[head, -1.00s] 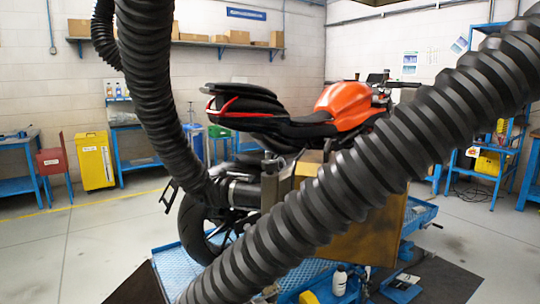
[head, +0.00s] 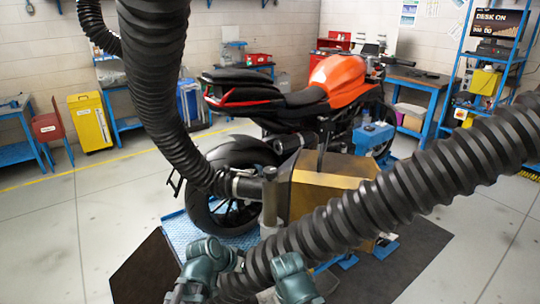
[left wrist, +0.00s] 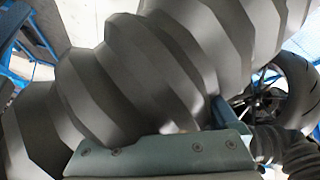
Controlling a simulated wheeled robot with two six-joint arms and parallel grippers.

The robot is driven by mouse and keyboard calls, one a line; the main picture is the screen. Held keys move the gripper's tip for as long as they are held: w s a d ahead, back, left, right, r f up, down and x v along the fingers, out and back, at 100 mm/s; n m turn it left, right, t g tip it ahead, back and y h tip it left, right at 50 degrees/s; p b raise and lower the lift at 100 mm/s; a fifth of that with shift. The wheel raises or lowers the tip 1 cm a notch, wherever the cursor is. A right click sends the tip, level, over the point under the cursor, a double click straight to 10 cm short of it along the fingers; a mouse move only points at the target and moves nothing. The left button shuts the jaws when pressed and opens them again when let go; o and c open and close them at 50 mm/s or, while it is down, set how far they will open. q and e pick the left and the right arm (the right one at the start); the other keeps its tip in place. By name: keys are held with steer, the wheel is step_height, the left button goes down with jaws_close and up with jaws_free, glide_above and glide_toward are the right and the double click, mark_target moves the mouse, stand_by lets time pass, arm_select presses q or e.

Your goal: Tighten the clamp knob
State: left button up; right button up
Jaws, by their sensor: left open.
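I cannot make out the clamp knob for certain in either view. In the left wrist view, my left gripper (left wrist: 217,118) shows as teal housing and a blue finger at the bottom, open. A thick ribbed black hose (left wrist: 130,75) fills the space just beyond it; whether they touch is unclear. Teal joints of my arms show at the bottom of the head view, partly behind the thick hose (head: 400,190). My right gripper cannot be made out.
The orange motorcycle (head: 340,78) stands on a blue platform (head: 180,232). A tan box-like panel (head: 335,190) stands in front of it. The thick hose cuts across the front right. Blue benches and a yellow bin (head: 90,122) line the back. The left floor is clear.

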arm_select(q)
steer(key=w+d+r+m+t+h, duration=0.1)
steer(key=w+d+r+t+h, duration=0.15)
steer(key=w+r, duration=0.2)
steer(key=w+d+r+m+t+h, duration=0.1)
steer(key=w+d+r+t, duration=0.15)
steer(key=r, duration=0.35)
steer(key=n+t+y, duration=0.2)
steer(key=t, duration=0.5)
glide_toward(267, 176)
steer(key=x, duration=1.2)
steer(key=shift+w, duration=0.25)
steer(key=c, duration=1.4)
steer(key=shift+o, duration=0.2)
